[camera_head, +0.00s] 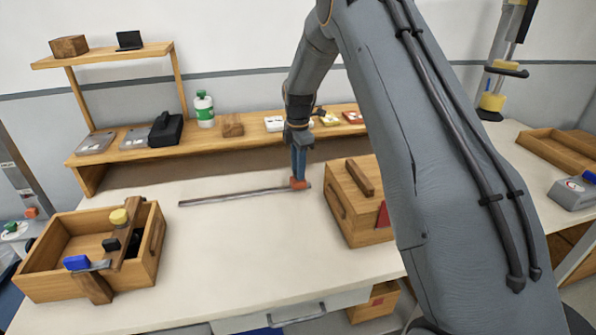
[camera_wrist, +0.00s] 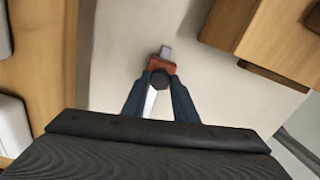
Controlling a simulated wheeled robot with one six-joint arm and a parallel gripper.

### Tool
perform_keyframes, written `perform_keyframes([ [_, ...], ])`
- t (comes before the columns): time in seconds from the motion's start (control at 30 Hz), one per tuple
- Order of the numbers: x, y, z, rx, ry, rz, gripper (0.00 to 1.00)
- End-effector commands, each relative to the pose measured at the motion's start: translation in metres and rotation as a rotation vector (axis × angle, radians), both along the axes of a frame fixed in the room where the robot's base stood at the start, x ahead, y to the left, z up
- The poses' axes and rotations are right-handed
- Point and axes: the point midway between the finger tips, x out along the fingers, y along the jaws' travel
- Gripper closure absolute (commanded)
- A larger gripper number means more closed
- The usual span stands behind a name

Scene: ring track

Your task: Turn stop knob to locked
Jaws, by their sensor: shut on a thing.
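A thin grey rail (camera_head: 235,196) lies on the white table. A small orange-red stop (camera_head: 299,184) sits at its right end. In the wrist view the orange-red stop (camera_wrist: 161,65) has a dark, many-sided knob (camera_wrist: 159,80) facing the camera. My gripper (camera_head: 299,176) points down onto the stop from above. In the wrist view its two blue fingers (camera_wrist: 159,88) are closed on the sides of the dark knob. The rail end pokes out beyond the stop. I cannot tell any locked or unlocked mark on the knob.
A wooden box (camera_head: 352,222) stands close to the right of the stop. An open wooden crate (camera_head: 152,247) with tools stands at the left. A raised wooden shelf (camera_head: 150,152) with a bottle (camera_head: 204,108) runs behind. The table front is clear.

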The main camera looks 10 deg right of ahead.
Motion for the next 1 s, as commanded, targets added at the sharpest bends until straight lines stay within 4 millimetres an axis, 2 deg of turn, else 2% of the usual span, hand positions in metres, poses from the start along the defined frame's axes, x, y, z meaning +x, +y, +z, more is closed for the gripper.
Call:
perform_keyframes([
  [1.0, 0.0006, 0.0000, 0.0001, 0.000, -0.002, -0.964, 0.97],
])
